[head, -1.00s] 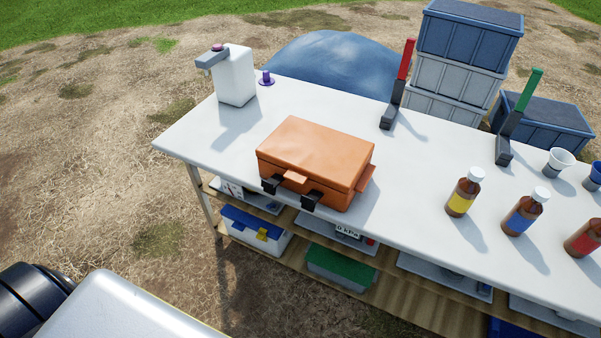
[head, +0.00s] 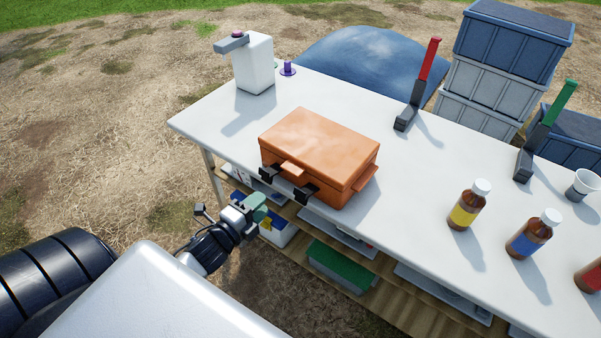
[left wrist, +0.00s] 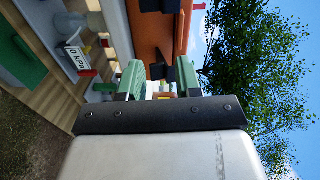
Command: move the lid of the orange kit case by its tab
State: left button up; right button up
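The orange kit case (head: 318,155) sits shut on the white table, its lid (head: 320,138) down. An orange tab (head: 292,168) sticks out at the front between two black latches (head: 270,173). Another orange piece (head: 367,178) juts from its right side. My left gripper (head: 261,207) is in front of the table edge, below and apart from the case. In the left wrist view the green fingers (left wrist: 158,78) are spread with nothing held between them, and the orange case (left wrist: 152,32) shows beyond. My right gripper is not in view.
A white dispenser (head: 254,64) stands at the table's back left. Red-handled (head: 419,84) and green-handled (head: 545,130) tools and brown bottles (head: 468,204) stand to the right. Under the white table (head: 222,118) is a shelf with bins, including a green-lidded one (head: 343,266). The tabletop around the case is clear.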

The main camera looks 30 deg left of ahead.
aim_at(289, 172)
pick_arm(q)
jog(key=shift+m, duration=0.5)
jog(key=w+r, duration=0.1)
jog(key=w, duration=0.2)
jog(key=w+d, duration=0.1)
jog(key=w, duration=0.2)
jog(key=w+r+p, duration=0.1)
jog(key=w, duration=0.3)
jog(key=shift+d+r, duration=0.3)
jog(key=shift+d, duration=0.05)
jog(key=shift+w, duration=0.5)
jog(key=shift+d, duration=0.1)
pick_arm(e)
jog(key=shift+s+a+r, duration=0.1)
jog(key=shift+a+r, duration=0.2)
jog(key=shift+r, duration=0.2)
pick_arm(q)
grip_shut()
